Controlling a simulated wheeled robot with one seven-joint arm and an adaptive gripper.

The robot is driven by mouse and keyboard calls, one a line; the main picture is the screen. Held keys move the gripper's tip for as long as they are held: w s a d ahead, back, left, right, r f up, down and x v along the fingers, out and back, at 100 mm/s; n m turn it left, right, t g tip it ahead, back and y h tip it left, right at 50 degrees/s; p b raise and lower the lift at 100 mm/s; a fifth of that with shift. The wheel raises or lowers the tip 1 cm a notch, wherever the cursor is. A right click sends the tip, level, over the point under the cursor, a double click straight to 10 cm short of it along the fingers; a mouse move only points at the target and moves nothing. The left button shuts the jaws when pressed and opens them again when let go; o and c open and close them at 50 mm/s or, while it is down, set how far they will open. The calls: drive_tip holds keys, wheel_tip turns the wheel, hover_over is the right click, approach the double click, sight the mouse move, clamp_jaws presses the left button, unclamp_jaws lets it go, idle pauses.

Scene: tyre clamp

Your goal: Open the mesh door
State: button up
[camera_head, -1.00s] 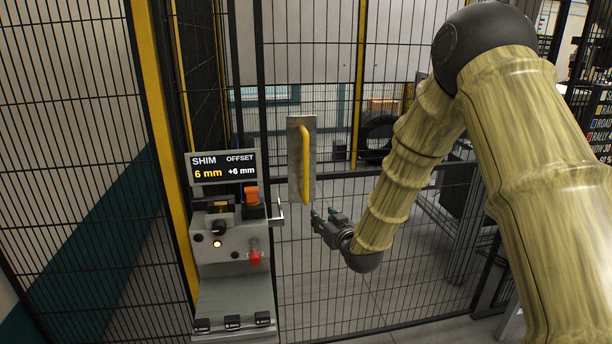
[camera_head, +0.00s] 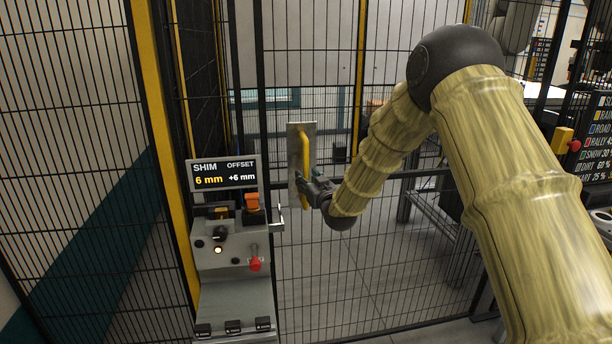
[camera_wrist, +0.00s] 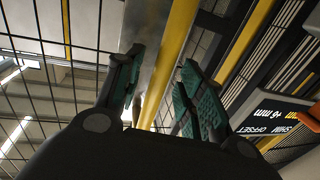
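The black wire mesh door (camera_head: 330,250) stands in front of me and looks shut. It carries a yellow vertical handle (camera_head: 305,150) on a grey plate (camera_head: 294,190). My gripper (camera_head: 300,185) is at the lower part of the handle, reaching in from the right. In the wrist view my gripper (camera_wrist: 152,85) is open, its two green-padded fingers spread with the yellow handle (camera_wrist: 172,60) showing between and beyond them. I cannot tell whether either finger touches the handle.
A grey control console (camera_head: 232,260) with a SHIM display (camera_head: 223,172) stands just left of the handle. A yellow post (camera_head: 160,130) rises behind it. A sign board (camera_head: 598,140) and machinery are at the right.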

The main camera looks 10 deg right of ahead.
drive_tip(key=shift+x, duration=0.85)
clamp_jaws()
